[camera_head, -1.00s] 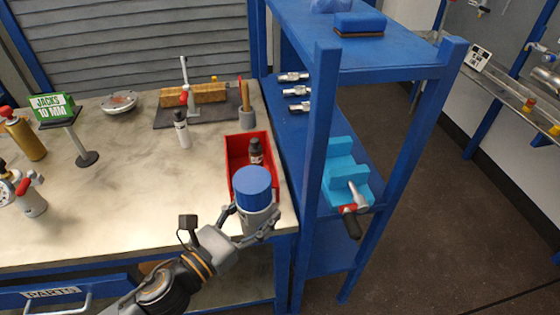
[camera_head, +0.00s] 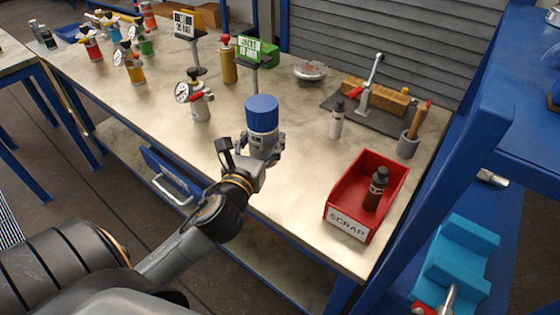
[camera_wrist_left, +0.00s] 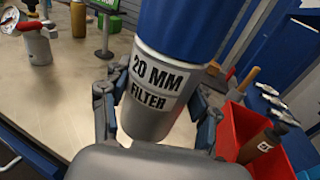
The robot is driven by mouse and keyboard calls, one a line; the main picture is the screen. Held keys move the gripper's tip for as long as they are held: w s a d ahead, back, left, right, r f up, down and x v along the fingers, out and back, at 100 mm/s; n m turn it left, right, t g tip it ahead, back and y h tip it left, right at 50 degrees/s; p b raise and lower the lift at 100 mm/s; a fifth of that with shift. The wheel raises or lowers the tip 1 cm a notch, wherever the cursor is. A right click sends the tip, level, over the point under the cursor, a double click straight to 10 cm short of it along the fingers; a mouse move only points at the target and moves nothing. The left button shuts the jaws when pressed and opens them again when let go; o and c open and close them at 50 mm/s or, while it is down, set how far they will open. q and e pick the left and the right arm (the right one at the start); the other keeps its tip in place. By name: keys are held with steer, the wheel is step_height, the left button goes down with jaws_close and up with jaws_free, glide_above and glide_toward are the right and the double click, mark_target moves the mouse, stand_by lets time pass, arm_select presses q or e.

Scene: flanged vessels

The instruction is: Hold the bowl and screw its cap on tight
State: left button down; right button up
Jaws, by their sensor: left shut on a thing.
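The bowl (camera_head: 259,143) is a grey cylinder and wears a blue cap (camera_head: 262,113) on its top. In the left wrist view the bowl (camera_wrist_left: 146,121) carries a label reading "20 MM FILTER", and the cap (camera_wrist_left: 182,30) runs out of the frame at the top. The frames do not show how tight the cap sits. My left gripper (camera_head: 262,149) is shut around the bowl, one finger on each side, and holds it near the workbench's front edge. The bowl looks upright in the head view. My right gripper is in neither view now.
A red scrap bin (camera_head: 346,222) with a dark bottle (camera_head: 376,188) stands to the right. A gauge fitting (camera_head: 199,102) stands behind left, a white bottle (camera_head: 337,121) behind right. The blue shelf (camera_head: 497,115) rises at the right. Bare bench top (camera_head: 300,180) lies between bowl and bin.

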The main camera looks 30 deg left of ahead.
arm_select(q)
steer(key=shift+s+a+n+y, duration=0.3)
steer(key=shift+a+y, duration=0.1)
steer(key=shift+a, duration=0.3)
steer(key=shift+w, duration=0.25)
steer(key=w+a+f+b, duration=0.2)
steer(key=w+a+f, duration=0.1)
steer(key=w+f, duration=0.6)
steer(key=w, duration=0.3)
steer(key=shift+w, duration=0.35)
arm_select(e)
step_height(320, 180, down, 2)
arm_select(q)
steer(key=shift+f, duration=0.2)
steer(key=shift+w+a+f+b, duration=0.15)
steer(key=shift+f+b, duration=0.15)
steer(key=shift+f, duration=0.6)
steer(key=shift+w+d+f+b, duration=0.1)
steer(key=shift+f+b, duration=0.15)
steer(key=shift+f, duration=0.6)
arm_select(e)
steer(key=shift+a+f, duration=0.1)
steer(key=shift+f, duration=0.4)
